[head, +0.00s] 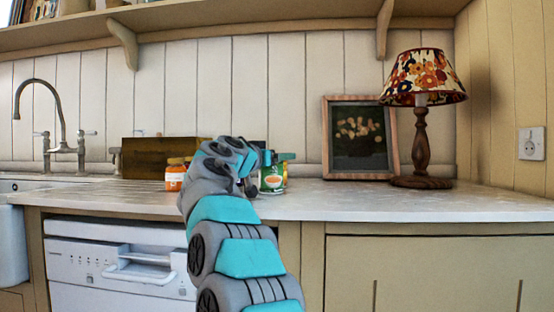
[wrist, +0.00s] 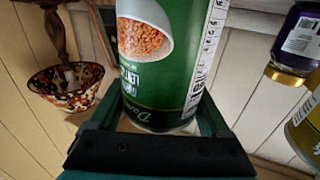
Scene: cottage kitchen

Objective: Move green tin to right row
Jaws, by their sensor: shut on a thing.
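The green tin (head: 271,180) shows a bowl picture on its label. In the head view it is just right of my arm's end, low over the worktop and roughly upright. I cannot tell whether its base touches the surface. My gripper (head: 277,158) is shut on it, with teal fingers on either side. The wrist view, which is upside down, shows the green tin (wrist: 165,75) large between the fingers of my gripper (wrist: 160,95). No marked row can be made out, and my arm hides part of the worktop.
An orange jar (head: 175,176) stands left of my arm, before a brown wooden box (head: 140,155). A dark-purple jar (wrist: 299,40) and a yellow container (wrist: 305,130) show in the wrist view. A framed picture (head: 360,138) and lamp (head: 421,140) stand right. The worktop's right front (head: 400,203) is clear.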

